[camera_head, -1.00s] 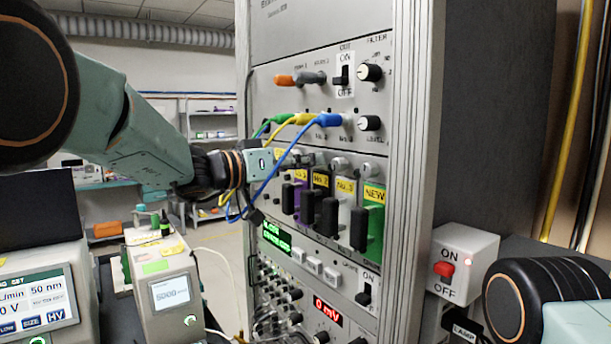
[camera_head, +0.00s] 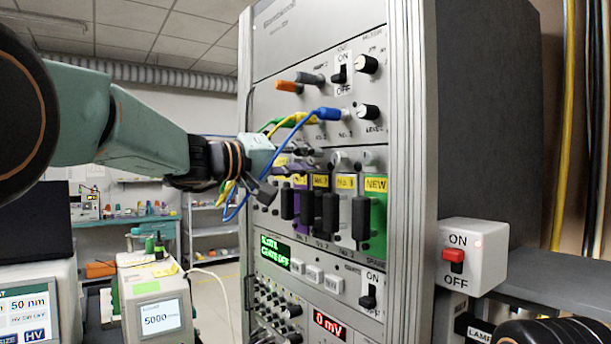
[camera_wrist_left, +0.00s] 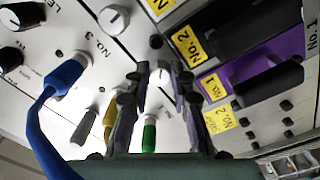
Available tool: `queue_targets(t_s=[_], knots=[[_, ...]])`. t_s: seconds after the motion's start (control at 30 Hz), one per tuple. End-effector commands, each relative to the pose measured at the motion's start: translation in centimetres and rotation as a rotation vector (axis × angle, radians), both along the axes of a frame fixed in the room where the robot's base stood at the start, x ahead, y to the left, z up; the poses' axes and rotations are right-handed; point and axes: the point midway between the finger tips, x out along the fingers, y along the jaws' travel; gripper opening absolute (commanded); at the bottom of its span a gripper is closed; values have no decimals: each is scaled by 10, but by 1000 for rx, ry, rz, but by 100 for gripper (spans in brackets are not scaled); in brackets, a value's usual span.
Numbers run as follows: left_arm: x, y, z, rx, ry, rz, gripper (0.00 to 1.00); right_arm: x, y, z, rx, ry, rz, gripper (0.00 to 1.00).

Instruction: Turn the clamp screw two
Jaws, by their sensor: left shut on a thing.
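The rack panel (camera_head: 290,218) carries a row of clamp screws above several upright black-handled modules. My left gripper (camera_head: 296,160) reaches in from the left to this row. In the left wrist view its two fingers (camera_wrist_left: 150,82) are closed on a pale round clamp screw (camera_wrist_left: 160,76), which looks in line with the yellow No. 2 label (camera_wrist_left: 187,47). Another clamp screw (camera_wrist_left: 115,18) is free beside it. In the head view the held screw is hidden by the gripper. My right gripper is out of view.
Blue (camera_head: 328,114), yellow and green cables hang close around my left gripper. The purple module (camera_wrist_left: 230,85) and the green NEW module (camera_head: 375,225) sit in the row. A switch box with a red rocker (camera_head: 453,256) stands right of the rack.

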Motion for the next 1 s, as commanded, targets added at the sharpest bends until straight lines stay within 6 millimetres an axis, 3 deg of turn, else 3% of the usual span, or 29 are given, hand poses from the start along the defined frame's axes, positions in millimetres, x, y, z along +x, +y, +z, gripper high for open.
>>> queue_targets(t_s=[0.4, 1.0], knots=[[0, 1, 2, -236, 318, 1, 0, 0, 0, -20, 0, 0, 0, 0], [0, 1, 3, -573, 783, 2, 0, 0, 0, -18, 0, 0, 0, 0]])
